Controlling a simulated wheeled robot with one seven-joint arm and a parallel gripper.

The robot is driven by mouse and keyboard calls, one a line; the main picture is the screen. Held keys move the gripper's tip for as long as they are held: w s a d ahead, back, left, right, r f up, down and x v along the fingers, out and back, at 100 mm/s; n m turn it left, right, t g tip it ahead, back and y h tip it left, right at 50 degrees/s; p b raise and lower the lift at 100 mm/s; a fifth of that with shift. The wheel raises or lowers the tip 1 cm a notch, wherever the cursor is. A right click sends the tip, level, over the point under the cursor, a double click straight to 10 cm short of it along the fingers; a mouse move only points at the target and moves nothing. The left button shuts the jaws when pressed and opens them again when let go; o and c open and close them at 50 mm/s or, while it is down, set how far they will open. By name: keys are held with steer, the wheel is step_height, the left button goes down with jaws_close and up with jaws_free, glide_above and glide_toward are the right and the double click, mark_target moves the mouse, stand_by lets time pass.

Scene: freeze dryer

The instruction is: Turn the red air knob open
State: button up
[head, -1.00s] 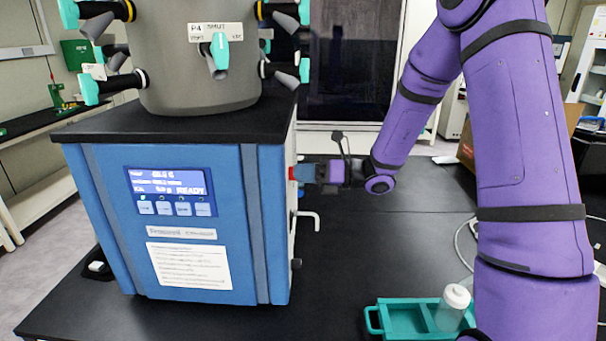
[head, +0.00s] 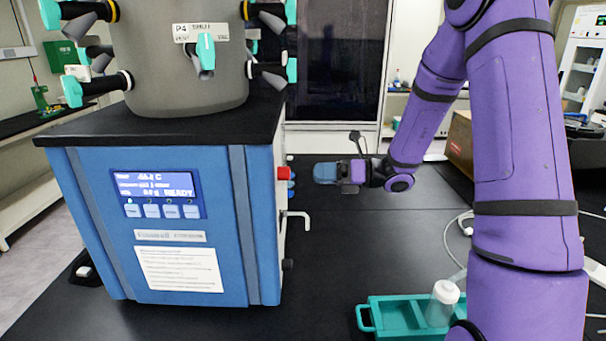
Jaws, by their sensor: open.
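The red air knob (head: 283,173) sits on the right side wall of the blue freeze dryer (head: 165,225), near the top, above a white bent spout. My gripper (head: 318,172) is to the right of the knob at about the same height, pointing left at it. A clear gap shows between the gripper and the knob, so they are apart. The jaws are open and empty; the finger gap itself is hard to see from this side. The knob's exact turn angle is too small to tell.
The white bent spout (head: 298,217) sticks out below the knob. A teal tray (head: 372,318) with a white-capped bottle (head: 442,303) stands at the front right. A white cable (head: 452,240) lies at right. The black bench between dryer and tray is clear.

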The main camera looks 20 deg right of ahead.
steer(key=shift+v, duration=1.8)
steer(key=s+a+r+n+g+h, duration=0.3)
steer(key=s+a+n+g, duration=0.1)
steer(key=s+n, duration=0.3)
steer(key=s+a+r+n+g+h, duration=0.3)
steer(key=s+a+r+n, duration=0.1)
steer(key=s+n, duration=0.3)
steer(key=s+d+r+n+t+h, duration=0.2)
steer(key=s+r+n+h, duration=0.1)
steer(key=s+n+h, duration=0.2)
steer(key=s+d+r+n+t+h, duration=0.2)
steer(key=s+n+h, duration=0.3)
steer(key=n, duration=0.5)
steer(key=s+r+t, duration=0.1)
steer(key=s, duration=0.1)
steer(key=shift+s+d+h, duration=0.3)
steer(key=shift+s+d, duration=0.1)
